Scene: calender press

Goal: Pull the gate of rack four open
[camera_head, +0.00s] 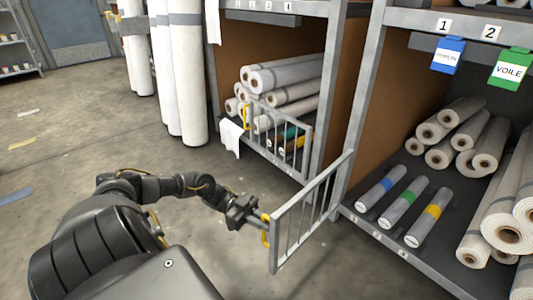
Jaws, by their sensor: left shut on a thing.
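A grey barred gate (306,213) stands swung out into the aisle from the post between two racks. Its yellow handle (265,239) is at the free end, nearest me. My left gripper (262,218) is shut on this handle; the fingertips are small and partly hidden. A second barred gate (281,133), with its own yellow handle (247,117), stands across the front of the left rack's lower bay. I cannot tell from the labels which gate belongs to rack four. My right gripper is out of view.
Rolls (283,75) lie in the left bay behind the second gate. The right rack's shelf (362,224) holds rolls and several colour-banded tubes. Tall white rolls (188,90) stand at the back left. A white sheet (231,137) hangs by the second gate. The left floor is mostly clear.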

